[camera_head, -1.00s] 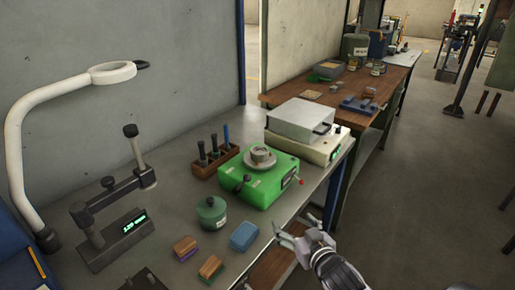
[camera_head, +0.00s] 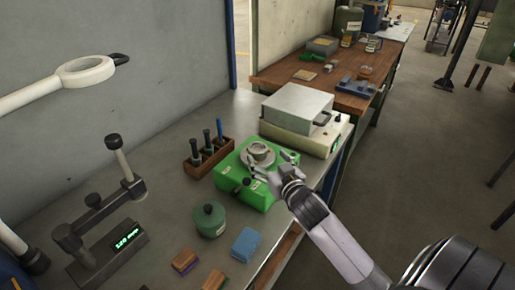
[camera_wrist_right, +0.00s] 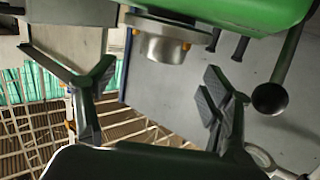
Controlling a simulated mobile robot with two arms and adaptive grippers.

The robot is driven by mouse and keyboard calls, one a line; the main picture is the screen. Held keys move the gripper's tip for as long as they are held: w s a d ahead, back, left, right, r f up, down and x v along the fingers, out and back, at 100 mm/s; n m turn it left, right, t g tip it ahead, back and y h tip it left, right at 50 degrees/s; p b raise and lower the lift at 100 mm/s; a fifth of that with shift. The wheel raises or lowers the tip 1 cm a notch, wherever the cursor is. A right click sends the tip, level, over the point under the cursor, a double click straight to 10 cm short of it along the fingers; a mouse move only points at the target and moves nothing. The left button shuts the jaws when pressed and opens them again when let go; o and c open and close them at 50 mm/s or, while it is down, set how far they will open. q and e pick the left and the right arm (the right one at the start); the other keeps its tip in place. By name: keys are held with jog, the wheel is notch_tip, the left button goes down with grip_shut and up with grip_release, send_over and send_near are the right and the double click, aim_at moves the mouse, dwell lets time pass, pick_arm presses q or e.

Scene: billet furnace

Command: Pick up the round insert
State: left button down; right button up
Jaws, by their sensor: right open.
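The round insert (camera_head: 260,152) is a grey metal ring-like piece on top of the green fixture (camera_head: 235,180) in the head view. In the right wrist view a short metal cylinder (camera_wrist_right: 160,46) shows against the green body (camera_wrist_right: 240,12); I cannot tell where insert and seat divide. My right gripper (camera_head: 275,165) is open, at the near right side of the insert, with one finger on either side of its front. In the right wrist view its spread fingers (camera_wrist_right: 158,88) hold nothing, and the cylinder lies beyond the gap between them. My left gripper is out of view.
A wooden rack of dark-handled tools (camera_head: 205,158) stands left of the fixture, and a white box unit (camera_head: 300,112) stands behind it. A green lidded jar (camera_head: 210,220) and a blue block (camera_head: 245,244) lie in front. A gauge stand (camera_head: 110,240) is at left.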

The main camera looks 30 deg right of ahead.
aim_at(255, 144)
jog(key=shift+x, duration=1.25)
jog(key=shift+w+p, duration=0.2)
jog(key=shift+p, duration=0.1)
jog(key=p+x, duration=0.1)
jog(key=x, duration=0.3)
jog(key=shift+w+f, duration=0.1)
jog(key=shift+w, duration=0.3)
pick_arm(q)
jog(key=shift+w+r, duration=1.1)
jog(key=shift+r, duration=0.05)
pick_arm(e)
jog(key=shift+s, duration=0.1)
grip_shut()
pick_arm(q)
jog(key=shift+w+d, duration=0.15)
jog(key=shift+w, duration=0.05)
